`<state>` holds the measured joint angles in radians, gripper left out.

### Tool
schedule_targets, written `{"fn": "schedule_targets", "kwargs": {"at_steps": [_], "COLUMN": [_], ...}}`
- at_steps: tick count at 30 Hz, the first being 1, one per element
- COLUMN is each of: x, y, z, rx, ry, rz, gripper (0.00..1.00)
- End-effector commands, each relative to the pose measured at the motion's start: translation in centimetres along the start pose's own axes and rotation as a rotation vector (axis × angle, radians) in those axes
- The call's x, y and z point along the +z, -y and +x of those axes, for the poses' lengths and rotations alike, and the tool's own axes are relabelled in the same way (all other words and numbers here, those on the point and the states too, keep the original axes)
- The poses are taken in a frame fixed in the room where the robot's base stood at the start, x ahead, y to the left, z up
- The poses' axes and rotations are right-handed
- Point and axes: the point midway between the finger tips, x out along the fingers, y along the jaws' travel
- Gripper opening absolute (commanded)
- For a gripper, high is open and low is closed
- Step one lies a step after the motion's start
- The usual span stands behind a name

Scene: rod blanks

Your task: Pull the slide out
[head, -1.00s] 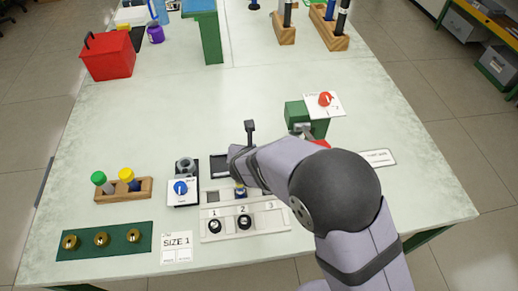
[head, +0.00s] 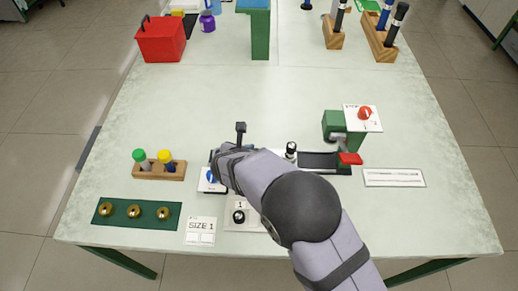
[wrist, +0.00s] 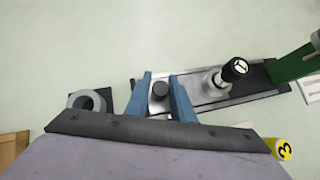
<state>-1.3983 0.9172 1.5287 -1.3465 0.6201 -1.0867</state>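The slide (wrist: 198,88) is a light metal bar on a dark rail (wrist: 258,90) in the wrist view. In the head view my arm hides the fingers, the knob and most of the slide. The rail (head: 318,161) shows bare between the post (head: 291,150) and the green housing (head: 338,124).
A grey ring (wrist: 88,100) stands left of the knob and a yellow cap marked 3 (wrist: 283,148) is close on the right. A wooden rack (head: 160,171) with green and yellow caps and a green mat (head: 137,213) lie to the left.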

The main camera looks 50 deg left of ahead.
Motion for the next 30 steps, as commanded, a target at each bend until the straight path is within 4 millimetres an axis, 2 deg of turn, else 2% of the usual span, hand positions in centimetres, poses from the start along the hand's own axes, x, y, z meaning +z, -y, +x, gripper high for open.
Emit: {"fn": "schedule_targets", "kwargs": {"at_steps": [1, 2, 14, 30], "x": [0.0, 0.0, 0.0, 0.0], "y": [-0.5, -0.4, -0.2, -0.3], "z": [-0.2, -0.2, -0.5, -6.5], "rx": [0.011, 0.010, 0.005, 0.008], "ry": [0.001, 0.001, 0.001, 0.002], "rz": [-0.001, -0.001, 0.000, -0.001], "gripper": [0.34, 0.38, 0.38, 0.38]}}
